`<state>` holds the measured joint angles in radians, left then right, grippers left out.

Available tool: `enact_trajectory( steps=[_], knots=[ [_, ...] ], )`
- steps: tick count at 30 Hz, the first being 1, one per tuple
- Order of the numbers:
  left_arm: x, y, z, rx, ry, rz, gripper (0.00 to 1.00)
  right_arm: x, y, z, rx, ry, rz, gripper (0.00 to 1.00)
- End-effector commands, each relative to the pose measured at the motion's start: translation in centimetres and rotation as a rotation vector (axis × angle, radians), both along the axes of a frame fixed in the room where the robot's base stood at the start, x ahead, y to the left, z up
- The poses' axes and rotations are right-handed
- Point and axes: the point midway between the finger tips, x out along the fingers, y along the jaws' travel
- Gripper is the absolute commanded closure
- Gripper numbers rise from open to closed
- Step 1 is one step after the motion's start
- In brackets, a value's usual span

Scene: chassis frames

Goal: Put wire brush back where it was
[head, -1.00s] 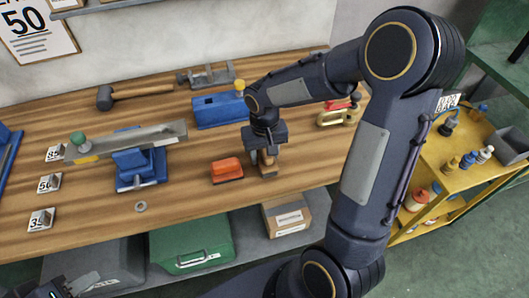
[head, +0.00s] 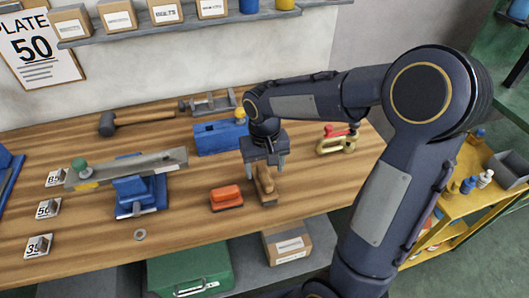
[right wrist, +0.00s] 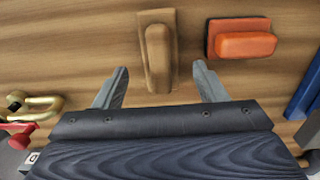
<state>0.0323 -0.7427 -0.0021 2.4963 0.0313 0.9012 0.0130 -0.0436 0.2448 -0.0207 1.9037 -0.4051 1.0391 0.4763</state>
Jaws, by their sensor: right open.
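The wire brush, a brown wooden block with a raised handle, lies on the workbench (head: 80,245) in the head view (head: 266,187). It also shows at the top middle of the right wrist view (right wrist: 158,58). My right gripper (head: 265,170) is open right at the brush. In the right wrist view its fingers (right wrist: 160,72) stand on either side of the handle's near end, with gaps on both sides, so it does not grip it. The brush's bristles are hidden under the block. My left gripper is not in view.
An orange block (head: 227,197) on a dark base lies just left of the brush. A blue box-like tool (head: 220,136) stands behind, and a brass clamp with a red handle (head: 337,144) lies to the right. A blue vise-like fixture (head: 140,195) and a washer (head: 140,234) are further left.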

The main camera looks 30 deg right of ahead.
Motion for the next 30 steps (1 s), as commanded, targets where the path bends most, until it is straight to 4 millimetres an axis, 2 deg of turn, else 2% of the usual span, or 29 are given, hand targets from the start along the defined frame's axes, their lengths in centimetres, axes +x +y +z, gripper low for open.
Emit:
enact_trajectory(
  steps=[1,6,11,14,17,21,24,27,30],
  knots=[
    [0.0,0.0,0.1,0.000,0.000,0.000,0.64,0.1,0.0,1.3,0.001,-0.006,0.000,0.35],
    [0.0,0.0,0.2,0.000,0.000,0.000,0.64,0.1,0.1,4.2,0.000,-0.003,0.002,0.35],
    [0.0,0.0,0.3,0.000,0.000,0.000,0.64,-0.1,0.0,5.7,0.002,-0.001,0.001,0.35],
    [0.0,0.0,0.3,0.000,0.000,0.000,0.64,-1.1,0.0,6.5,0.023,-0.022,0.003,0.35],
    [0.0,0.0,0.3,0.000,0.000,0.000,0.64,-3.7,-0.1,7.5,0.077,-0.079,0.016,0.35],
    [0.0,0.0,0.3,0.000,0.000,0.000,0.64,-8.9,0.7,8.3,0.178,-0.211,0.042,0.35],
    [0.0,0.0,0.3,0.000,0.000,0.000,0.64,-12.2,1.7,8.2,0.236,-0.313,0.060,0.35],
    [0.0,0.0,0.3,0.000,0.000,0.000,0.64,-14.6,2.7,7.7,0.275,-0.403,0.073,0.35],
    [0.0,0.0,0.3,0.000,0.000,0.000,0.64,-16.1,3.6,7.2,0.298,-0.469,0.081,0.35]
  ],
)
